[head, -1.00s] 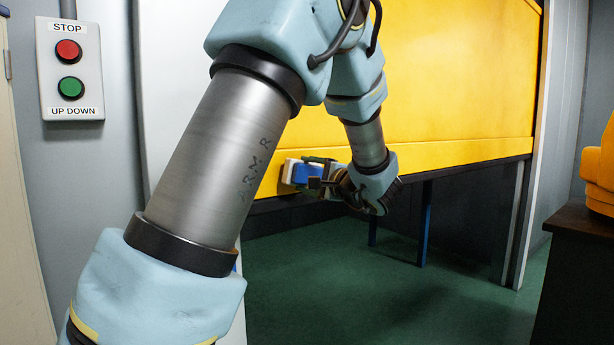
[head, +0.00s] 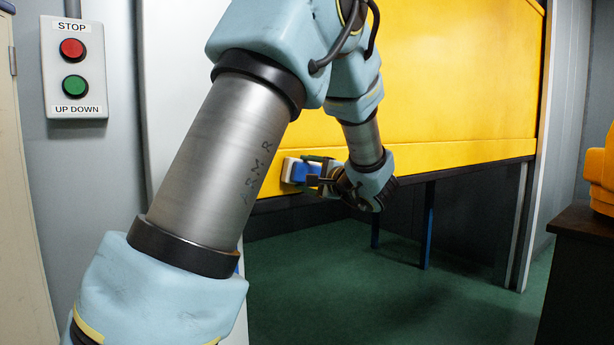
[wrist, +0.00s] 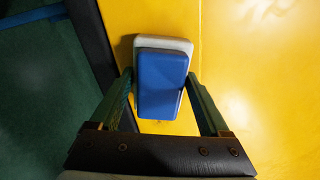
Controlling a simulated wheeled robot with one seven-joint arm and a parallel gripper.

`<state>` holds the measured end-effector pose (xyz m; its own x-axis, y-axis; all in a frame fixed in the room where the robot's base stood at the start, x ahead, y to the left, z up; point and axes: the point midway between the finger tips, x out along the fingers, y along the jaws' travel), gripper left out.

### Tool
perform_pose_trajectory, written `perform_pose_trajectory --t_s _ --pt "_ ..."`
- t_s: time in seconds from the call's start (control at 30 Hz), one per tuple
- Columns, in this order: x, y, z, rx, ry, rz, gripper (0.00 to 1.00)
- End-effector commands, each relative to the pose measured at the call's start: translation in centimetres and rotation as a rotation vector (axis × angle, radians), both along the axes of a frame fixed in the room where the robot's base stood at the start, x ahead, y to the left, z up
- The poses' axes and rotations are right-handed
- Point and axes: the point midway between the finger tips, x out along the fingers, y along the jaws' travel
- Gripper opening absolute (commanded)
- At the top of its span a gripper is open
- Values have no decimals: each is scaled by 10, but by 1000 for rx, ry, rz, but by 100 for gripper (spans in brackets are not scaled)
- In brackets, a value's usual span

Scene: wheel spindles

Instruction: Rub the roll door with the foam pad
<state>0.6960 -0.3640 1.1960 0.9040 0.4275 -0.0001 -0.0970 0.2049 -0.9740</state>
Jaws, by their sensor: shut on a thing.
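The roll door (head: 450,80) is yellow and hangs partly raised, with a dark bottom edge and open space under it. The foam pad (head: 297,171) has a blue back and a white face. My gripper (head: 320,172) is shut on the pad's sides and holds it at the door's lower left part, near the bottom edge. In the wrist view the foam pad (wrist: 162,85) sits between the two green fingers (wrist: 160,95), its white side toward the yellow roll door (wrist: 255,80). The white face appears to be against the door; exact contact is hidden.
A button box (head: 74,68) with red and green buttons is on the grey wall at left. The green floor (head: 330,290) below the door is mostly clear, with blue posts behind.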

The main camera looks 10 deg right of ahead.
Motion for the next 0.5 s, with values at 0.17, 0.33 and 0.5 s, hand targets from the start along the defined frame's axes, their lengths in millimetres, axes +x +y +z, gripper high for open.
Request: perform_pose_trajectory --t_s 0.17,0.33,0.5 --pt "3 1 0 0 0 0 26" --pt "5 -6 0 -2 -2 0 26" --pt "11 -20 -1 -1 -2 0 26"
